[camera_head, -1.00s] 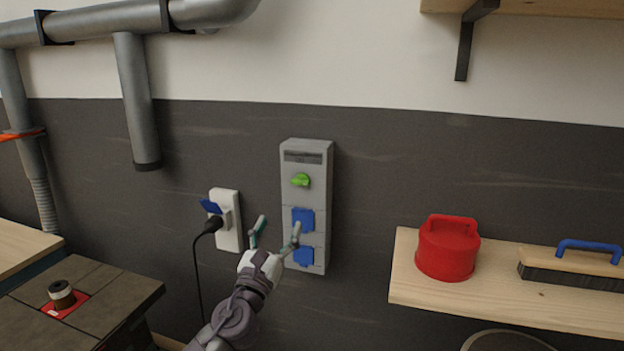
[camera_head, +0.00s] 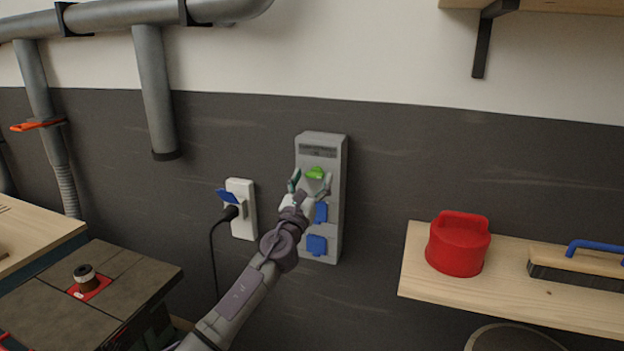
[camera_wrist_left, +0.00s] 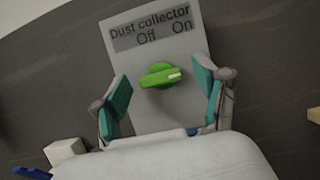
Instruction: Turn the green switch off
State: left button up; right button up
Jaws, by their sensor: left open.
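The green switch (camera_head: 316,173) is a rotary knob on the grey wall box (camera_head: 338,225). In the left wrist view the knob (camera_wrist_left: 161,75) lies under a label reading "Dust collector", "Off" and "On". Its white mark is on the right end, on the side of "On". My left gripper (camera_head: 310,181) is open in front of the knob. In the wrist view its teal fingertips (camera_wrist_left: 165,88) stand to the left and right of the knob, with gaps on both sides. My right gripper is not in view.
Blue socket covers (camera_head: 317,245) are below the knob on the box. A white outlet (camera_head: 243,222) with a black plug is to the left. A wooden shelf (camera_head: 418,262) with a red container (camera_head: 458,246) and a brush (camera_head: 577,264) is at right.

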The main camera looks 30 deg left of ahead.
pick_arm(q)
jog(key=c, duration=1.2)
jog(key=shift+o, duration=0.2)
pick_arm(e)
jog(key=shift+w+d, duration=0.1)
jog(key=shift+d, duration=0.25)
